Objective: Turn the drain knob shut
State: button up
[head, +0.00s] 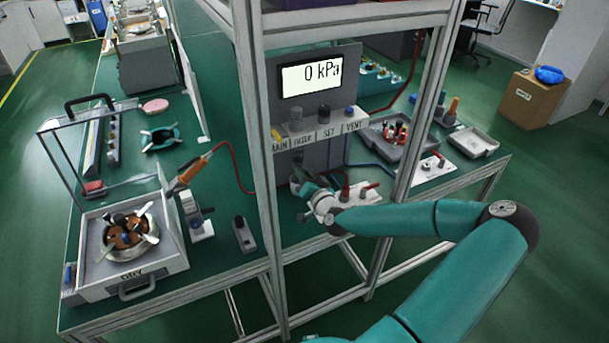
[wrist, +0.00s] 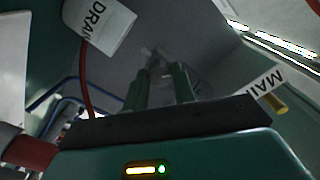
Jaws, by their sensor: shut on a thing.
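My gripper (head: 301,172) reaches up under the labelled row of the gauge panel (head: 348,105), near the MAIN and FILTER labels. In the wrist view its two green fingers (wrist: 164,68) point up, close together, shut on a small grey part at their tips. I take this part to be the drain knob (wrist: 149,54); its shape and turn are unclear. A white tag (wrist: 98,24) with cut-off lettering like "DRAIN" is at upper left there. A faint clear shape (wrist: 200,82) shows beside the right finger.
A metal frame post (head: 265,170) stands left of my gripper, and another (head: 425,110) stands right. A white block with red handles (head: 357,194) sits close to my wrist. A red hose (head: 236,165) and a lapping machine (head: 125,240) are at left.

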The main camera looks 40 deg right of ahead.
jog(key=shift+m, duration=0.6)
jog(key=o, duration=1)
jog(key=v, duration=1.3)
jog(key=shift+s+a, duration=0.2)
jog(key=shift+s, duration=0.15)
